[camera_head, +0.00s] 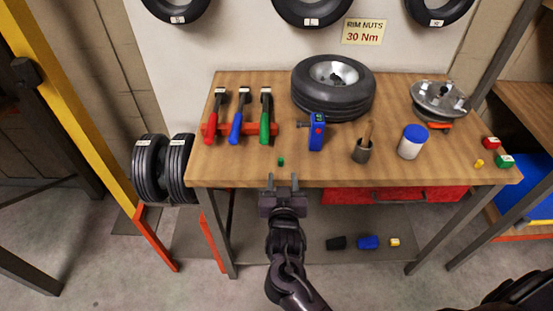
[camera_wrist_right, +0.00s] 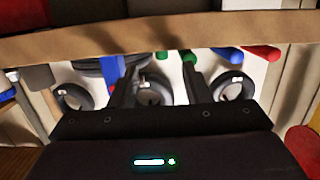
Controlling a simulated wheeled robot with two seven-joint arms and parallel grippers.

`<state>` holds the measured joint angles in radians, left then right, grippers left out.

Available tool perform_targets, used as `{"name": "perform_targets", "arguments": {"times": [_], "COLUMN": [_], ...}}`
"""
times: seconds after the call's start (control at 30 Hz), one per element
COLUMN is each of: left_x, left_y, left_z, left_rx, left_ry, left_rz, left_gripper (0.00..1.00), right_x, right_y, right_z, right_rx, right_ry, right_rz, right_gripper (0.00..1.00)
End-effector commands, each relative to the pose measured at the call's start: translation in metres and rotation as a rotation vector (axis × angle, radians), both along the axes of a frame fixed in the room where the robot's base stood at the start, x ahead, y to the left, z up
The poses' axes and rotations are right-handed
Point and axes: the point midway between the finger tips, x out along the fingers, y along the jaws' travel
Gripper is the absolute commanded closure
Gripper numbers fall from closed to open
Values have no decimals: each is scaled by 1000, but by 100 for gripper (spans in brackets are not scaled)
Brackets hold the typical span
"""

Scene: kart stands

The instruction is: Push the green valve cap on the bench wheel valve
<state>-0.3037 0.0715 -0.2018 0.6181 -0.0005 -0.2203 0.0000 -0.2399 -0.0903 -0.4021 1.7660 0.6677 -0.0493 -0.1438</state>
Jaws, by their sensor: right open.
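The small green valve cap (camera_head: 281,161) stands on the wooden bench top near its front edge, apart from the wheel (camera_head: 333,92). The wheel is a black tyre on a silver rim, lying flat at the back of the bench; I cannot make out its valve. My right gripper (camera_head: 282,179) is open and empty at the bench's front edge, just short of the cap. In the right wrist view its two fingers (camera_wrist_right: 158,72) stand apart, and a small green piece, likely the cap (camera_wrist_right: 161,56), shows between them. My left gripper is not in view.
The bench front (camera_head: 240,176) is clear around the cap.

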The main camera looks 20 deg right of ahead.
Motion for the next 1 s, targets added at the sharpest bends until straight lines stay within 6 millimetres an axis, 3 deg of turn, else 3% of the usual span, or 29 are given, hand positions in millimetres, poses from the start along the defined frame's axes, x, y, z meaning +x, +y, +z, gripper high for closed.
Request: {"name": "perform_targets", "arguments": {"times": [0.23, 0.6, 0.93, 1.0], "left_x": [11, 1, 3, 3], "left_y": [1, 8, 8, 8], "left_z": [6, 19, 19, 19], "left_rx": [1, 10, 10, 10], "left_ry": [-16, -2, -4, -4], "left_rz": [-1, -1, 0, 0], "left_gripper": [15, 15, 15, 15], "right_x": [22, 69, 75, 75], "right_y": [-6, -18, -19, -19], "right_z": [0, -4, -6, -6], "right_rx": [0, -1, 2, 2], "right_ry": [-4, -3, -2, -2], "right_rz": [-2, -2, 0, 0], "right_gripper": [56, 56, 56, 66]}}
